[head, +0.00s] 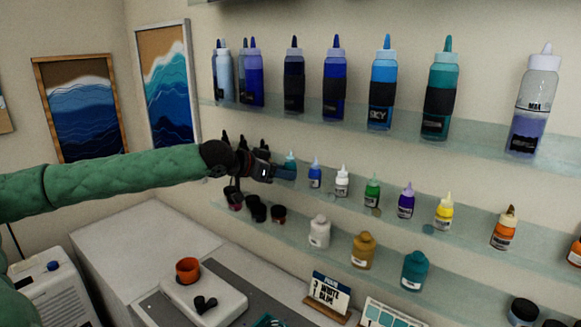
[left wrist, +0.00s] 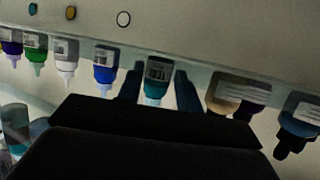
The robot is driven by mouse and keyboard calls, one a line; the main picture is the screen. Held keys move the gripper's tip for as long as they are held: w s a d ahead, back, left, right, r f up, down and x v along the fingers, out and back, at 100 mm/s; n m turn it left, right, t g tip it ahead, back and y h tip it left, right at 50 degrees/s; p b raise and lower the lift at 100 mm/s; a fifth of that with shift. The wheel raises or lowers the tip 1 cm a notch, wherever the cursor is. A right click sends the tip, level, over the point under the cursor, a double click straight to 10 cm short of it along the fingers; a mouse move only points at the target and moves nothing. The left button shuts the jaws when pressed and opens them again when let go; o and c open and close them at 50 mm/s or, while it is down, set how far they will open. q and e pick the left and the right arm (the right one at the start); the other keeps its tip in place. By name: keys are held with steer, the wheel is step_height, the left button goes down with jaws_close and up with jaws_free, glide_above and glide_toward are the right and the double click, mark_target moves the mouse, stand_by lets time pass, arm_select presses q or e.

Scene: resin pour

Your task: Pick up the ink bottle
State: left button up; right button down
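Several small ink bottles with nozzle tips stand in a row on the middle glass shelf; I cannot tell from their labels which one the task means. A teal one (head: 291,158) is at the row's left, partly hidden by my left gripper (head: 280,172). In the left wrist view, which looks upside down, this teal bottle (left wrist: 157,82) is between the two fingers of my open left gripper (left wrist: 160,92). Narrow gaps show on both sides of it. Its lower part is hidden in the head view. My right gripper is not in view.
A blue bottle (head: 315,173) and a white bottle (head: 342,181) stand close to the right. Dark bottles are at the left, behind my gripper. Large squeeze bottles (head: 382,85) line the shelf above. Jars (head: 319,232) stand on the shelf below.

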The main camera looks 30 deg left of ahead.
arm_select(q)
steer(key=shift+w+d+f, duration=0.15)
steer(key=shift+w+d, duration=0.1)
steer(key=shift+w, duration=0.1)
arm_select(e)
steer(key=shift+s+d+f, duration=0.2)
arm_select(q)
steer(key=c, duration=0.6)
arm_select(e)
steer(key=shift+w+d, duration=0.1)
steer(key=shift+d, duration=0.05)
arm_select(q)
steer(key=shift+c, duration=0.2)
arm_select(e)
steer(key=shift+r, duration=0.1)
